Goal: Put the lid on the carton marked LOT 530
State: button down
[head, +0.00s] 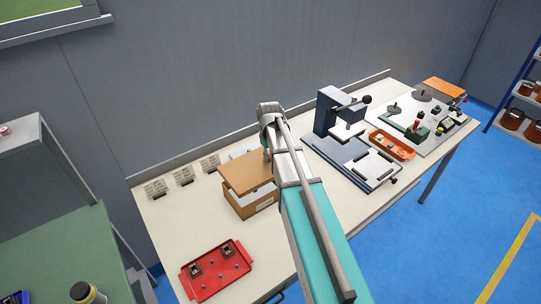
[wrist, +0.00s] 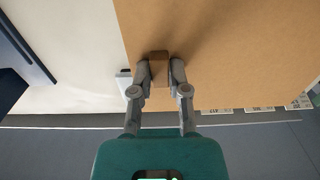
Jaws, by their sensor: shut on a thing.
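A brown cardboard carton (head: 252,205) stands on the white bench, left of my arm. A flat brown lid (head: 247,172) is above it, with a pale gap showing between the lid and the carton's front. No lot marking is readable on the carton. In the wrist view the lid (wrist: 225,50) fills the upper right. My gripper (wrist: 160,72) is shut on the small brown block-shaped handle (wrist: 160,62) near the lid's edge. In the head view my arm hides part of the lid and most of the gripper.
Several small cards (head: 183,176) stand along the wall behind the carton. A red tray (head: 215,269) with small parts lies at the bench front left. A dark blue press (head: 345,150) and an orange tray (head: 391,145) are on the right. The bench between carton and red tray is clear.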

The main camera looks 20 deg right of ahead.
jog(key=shift+f, duration=0.15)
jog(key=shift+f+b, duration=2.6)
jog(key=shift+b, duration=0.15)
jog(key=shift+f, duration=0.1)
dwell(0.4)
jog(key=shift+f+b, duration=0.85)
jog(key=shift+b, duration=0.1)
dwell(1.2)
jog(key=c, duration=0.5)
grip_release()
jog(key=shift+c, duration=0.2)
